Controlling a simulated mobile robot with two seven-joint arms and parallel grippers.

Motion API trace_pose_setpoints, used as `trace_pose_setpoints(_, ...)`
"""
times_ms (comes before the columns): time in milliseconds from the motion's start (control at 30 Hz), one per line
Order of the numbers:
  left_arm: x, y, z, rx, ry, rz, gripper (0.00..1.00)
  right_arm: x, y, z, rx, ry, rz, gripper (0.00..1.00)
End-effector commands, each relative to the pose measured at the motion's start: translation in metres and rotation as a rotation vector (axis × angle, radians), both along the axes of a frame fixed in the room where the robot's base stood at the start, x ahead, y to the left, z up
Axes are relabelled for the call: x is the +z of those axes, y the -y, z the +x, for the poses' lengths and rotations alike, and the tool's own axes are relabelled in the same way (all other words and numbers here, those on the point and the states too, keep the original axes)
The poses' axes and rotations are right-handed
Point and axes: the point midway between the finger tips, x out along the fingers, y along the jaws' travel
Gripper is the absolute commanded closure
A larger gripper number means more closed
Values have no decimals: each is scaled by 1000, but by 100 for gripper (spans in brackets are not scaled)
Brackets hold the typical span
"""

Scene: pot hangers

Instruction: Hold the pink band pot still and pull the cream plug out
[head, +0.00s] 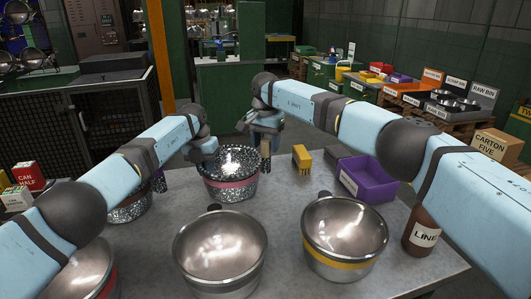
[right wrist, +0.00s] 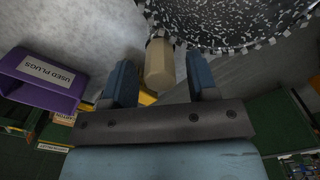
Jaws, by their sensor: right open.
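The pink band pot (head: 231,188), with a speckled inside, stands upright at the far middle of the table. Its speckled surface (right wrist: 235,18) fills the top of the right wrist view. The cream plug (right wrist: 159,66) sticks out from the pot's side; in the head view it shows (head: 265,162) at the pot's right. My right gripper (right wrist: 160,80) is open, with one finger on each side of the plug and gaps between. My left gripper (head: 206,147) is at the pot's left rim; its fingers are hidden, so its grip is unclear.
A purple tray (head: 376,190) labelled "USED PLUGS" (right wrist: 40,82) and a yellow object (head: 302,157) are to the right. Steel pots (head: 221,250) and a yellow-banded pot (head: 340,262) stand in front. A brown bottle (head: 421,232) is at the right edge.

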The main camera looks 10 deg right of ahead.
Motion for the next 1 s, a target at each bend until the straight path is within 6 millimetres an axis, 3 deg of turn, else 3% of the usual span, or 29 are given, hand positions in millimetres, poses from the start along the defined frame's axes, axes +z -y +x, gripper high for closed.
trace_pose_setpoints(200,0,-1,0,1,0,1,100,-16,0,0,0,1,1,47)
trace_pose_setpoints(533,0,-1,0,0,0,1,100,-20,0,0,0,-1,0,47)
trace_pose_setpoints(567,0,-1,0,0,0,1,100,-20,0,0,0,-1,0,49)
trace_pose_setpoints(700,0,-1,0,0,0,1,100,-21,0,0,0,-2,-1,81)
trace_pose_setpoints(800,0,-1,0,1,1,1,100,-21,1,0,0,-2,-1,100)
trace_pose_setpoints(1000,0,-1,0,1,1,1,100,-21,1,0,-1,-3,-1,100)
